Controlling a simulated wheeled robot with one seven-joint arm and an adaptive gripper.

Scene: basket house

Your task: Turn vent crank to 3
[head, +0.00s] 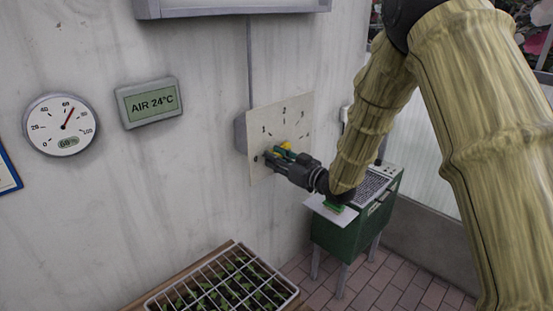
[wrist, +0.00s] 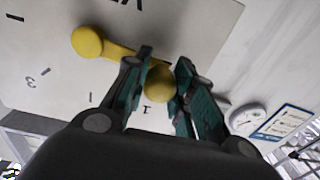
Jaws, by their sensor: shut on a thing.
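The vent crank is yellow, with a round hub (wrist: 87,42), a short arm and a round knob (wrist: 160,83) in the wrist view. It is mounted on a pale dial plate (head: 297,125) on the wall, marked with numbers and ticks. My gripper (head: 272,157) is at the plate's lower left in the head view, at the low end of the scale. Its dark green fingers (wrist: 164,63) are shut on the knob, one on each side. In the wrist view the knob lies near the 1, and the 3 is farther left. The fingers hide part of the crank.
A round gauge (head: 61,125) and an air display (head: 149,102) hang left of the plate. A green cabinet (head: 330,240) stands below right of my gripper. A rack of seedlings (head: 222,291) is at the bottom. The wall between is clear.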

